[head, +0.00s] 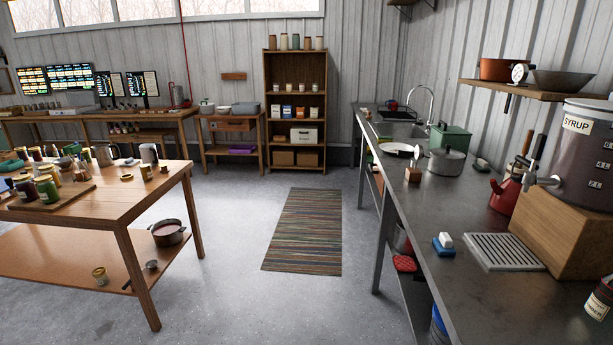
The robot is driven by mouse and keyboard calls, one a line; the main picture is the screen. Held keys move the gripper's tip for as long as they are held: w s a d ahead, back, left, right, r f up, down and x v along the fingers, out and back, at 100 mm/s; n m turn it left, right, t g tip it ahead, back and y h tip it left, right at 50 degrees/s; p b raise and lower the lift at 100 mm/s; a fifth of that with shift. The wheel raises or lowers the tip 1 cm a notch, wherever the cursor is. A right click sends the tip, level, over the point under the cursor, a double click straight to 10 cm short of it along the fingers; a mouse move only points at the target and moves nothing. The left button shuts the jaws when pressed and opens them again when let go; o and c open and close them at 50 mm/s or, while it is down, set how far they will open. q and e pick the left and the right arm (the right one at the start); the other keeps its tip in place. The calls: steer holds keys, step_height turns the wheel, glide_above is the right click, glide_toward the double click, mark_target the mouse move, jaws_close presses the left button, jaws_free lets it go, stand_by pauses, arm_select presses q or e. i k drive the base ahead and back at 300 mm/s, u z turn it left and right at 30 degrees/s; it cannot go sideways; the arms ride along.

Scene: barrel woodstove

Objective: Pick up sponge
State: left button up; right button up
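No object is unmistakably a sponge at this distance. A small blue block with a white piece on it (444,243) lies on the dark metal counter (455,210), left of a ribbed drip tray; it may be the sponge. Neither of my grippers is in view.
A wooden table (120,205) stands left. The floor around the striped rug (306,230) is clear.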

mark_target(381, 139)
steer(key=u, duration=0.45)
steer(key=i, duration=4.45)
steer(key=z, duration=1.6)
steer(key=i, duration=1.2)
steer(key=z, duration=1.05)
